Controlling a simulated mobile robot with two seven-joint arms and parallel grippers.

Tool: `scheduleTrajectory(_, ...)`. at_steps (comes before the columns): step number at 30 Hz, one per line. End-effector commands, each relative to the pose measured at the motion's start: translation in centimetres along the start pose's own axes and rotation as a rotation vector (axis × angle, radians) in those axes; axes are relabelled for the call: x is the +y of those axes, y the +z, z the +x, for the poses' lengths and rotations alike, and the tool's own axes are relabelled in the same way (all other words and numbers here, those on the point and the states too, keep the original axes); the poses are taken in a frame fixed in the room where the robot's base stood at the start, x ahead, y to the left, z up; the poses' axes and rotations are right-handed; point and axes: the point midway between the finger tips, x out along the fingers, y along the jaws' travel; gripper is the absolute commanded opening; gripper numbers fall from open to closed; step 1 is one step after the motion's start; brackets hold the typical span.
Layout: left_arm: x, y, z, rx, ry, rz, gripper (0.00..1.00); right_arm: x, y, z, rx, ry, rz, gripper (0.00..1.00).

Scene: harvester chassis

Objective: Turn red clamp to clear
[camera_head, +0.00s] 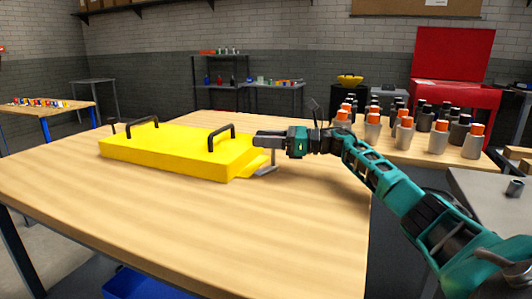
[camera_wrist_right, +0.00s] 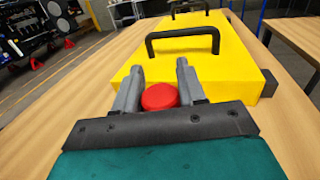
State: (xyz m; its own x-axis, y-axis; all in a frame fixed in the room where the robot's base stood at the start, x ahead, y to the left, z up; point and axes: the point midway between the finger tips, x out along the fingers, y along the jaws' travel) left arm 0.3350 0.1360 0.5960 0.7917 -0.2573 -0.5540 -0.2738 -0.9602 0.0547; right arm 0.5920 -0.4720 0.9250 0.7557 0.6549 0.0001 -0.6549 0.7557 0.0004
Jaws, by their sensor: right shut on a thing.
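The red clamp (camera_wrist_right: 160,96) shows as a round red knob in the right wrist view, at the near end of the yellow chassis (camera_wrist_right: 205,42). My right gripper (camera_wrist_right: 158,75) has its grey fingers on either side of the red knob and is shut on it. In the head view the yellow chassis (camera_head: 180,152) lies on the wooden table, and my right gripper (camera_head: 262,140) is at its right end. The red knob is hidden there behind the gripper. My left gripper is not in view.
Two black handles (camera_head: 222,134) stand up from the chassis top. A wooden table (camera_head: 250,230) has free room in front. Several grey bottles with orange caps (camera_head: 404,135) stand at the right, behind my arm. A red cabinet (camera_head: 455,65) is at the back.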

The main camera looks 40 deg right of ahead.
Motion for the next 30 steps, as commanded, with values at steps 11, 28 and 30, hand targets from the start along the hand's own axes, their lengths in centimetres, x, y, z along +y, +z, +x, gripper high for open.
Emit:
scheduleTrajectory(11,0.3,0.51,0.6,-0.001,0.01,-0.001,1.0,0.3,0.05,0.03,-0.002,0.164,0.001,0.1)
scheduleTrajectory(28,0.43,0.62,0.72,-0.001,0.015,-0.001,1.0,0.57,0.02,0.01,0.001,0.239,0.0,0.1)
scheduleTrajectory(30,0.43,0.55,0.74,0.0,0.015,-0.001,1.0,0.58,0.02,0.02,0.001,0.24,0.0,0.1)
